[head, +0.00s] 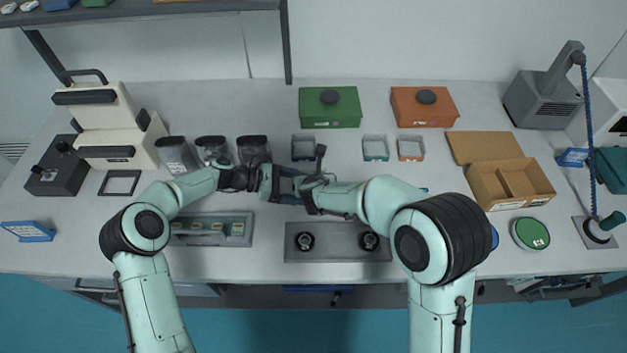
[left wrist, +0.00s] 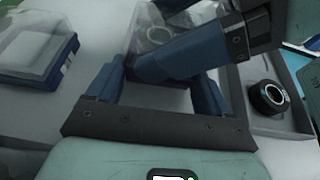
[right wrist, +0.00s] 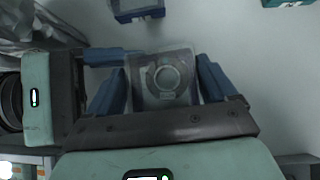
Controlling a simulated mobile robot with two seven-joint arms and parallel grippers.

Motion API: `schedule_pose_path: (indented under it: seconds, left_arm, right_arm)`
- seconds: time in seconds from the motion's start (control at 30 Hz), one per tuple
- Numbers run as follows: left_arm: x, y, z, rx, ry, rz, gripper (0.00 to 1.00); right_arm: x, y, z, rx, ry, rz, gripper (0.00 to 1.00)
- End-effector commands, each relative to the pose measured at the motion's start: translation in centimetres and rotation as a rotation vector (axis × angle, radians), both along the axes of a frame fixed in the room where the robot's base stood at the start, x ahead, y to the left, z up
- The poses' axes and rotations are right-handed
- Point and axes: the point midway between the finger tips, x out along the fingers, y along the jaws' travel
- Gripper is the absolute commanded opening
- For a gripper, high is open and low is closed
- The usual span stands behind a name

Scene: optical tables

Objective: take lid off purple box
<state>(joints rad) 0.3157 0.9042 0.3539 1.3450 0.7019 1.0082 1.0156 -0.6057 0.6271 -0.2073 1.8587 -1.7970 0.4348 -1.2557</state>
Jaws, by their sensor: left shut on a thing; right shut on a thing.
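Both grippers meet over the middle of the table, the left gripper (head: 267,183) facing the right gripper (head: 291,187). In the right wrist view a small clear box (right wrist: 167,77) with a round ring-like part inside sits between my right fingers, which are shut on it. My left fingers reach in from the left in that view, close to the box. In the left wrist view a clear part (left wrist: 160,18) shows beyond the crossing blue fingers; what my left jaws grip is mostly hidden.
A dark blue-based box (head: 303,147), a teal one (head: 375,148) and an orange one (head: 411,148) stand behind the grippers. A grey holder (head: 338,253) with two black rings and a slotted tray (head: 211,240) lie in front.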

Motion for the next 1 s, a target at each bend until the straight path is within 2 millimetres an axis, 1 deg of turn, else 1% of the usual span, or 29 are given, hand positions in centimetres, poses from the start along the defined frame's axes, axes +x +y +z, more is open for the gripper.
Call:
schedule_pose_path:
  seconds: [0.03, 0.47, 0.57, 0.67, 0.7, 0.8, 1.0]
  left_arm:
    - [0.1, 0.8, -1.2, 0.025, 0.007, 0.015, 0.26]
    - [0.0, 0.7, -1.3, 0.024, 0.011, 0.015, 0.26]
    - [0.0, 0.7, -1.3, 0.024, 0.011, 0.015, 0.26]
    - [0.0, 0.7, -1.3, 0.023, 0.011, 0.015, 0.25]
    - [0.0, 0.7, -1.3, 0.023, 0.011, 0.014, 0.25]
    - [0.0, 0.7, -1.3, 0.023, 0.012, 0.013, 0.25]
    - [-0.1, 0.6, -1.2, 0.021, 0.010, 0.011, 0.25]
  right_arm:
    - [0.3, 0.3, 1.1, 0.011, -0.019, 0.001, 0.43]
    - [0.4, 0.3, 1.5, 0.013, -0.020, 0.000, 0.43]
    - [0.4, 0.3, 2.1, 0.014, -0.022, -0.001, 0.42]
    - [0.4, 0.3, 3.4, 0.014, -0.022, -0.001, 0.44]
    - [0.4, 0.4, 3.9, 0.015, -0.022, -0.001, 0.37]
    - [0.3, 0.3, 4.8, 0.012, -0.018, -0.001, 0.36]
    - [0.2, 0.2, 5.0, 0.007, -0.012, 0.001, 0.36]
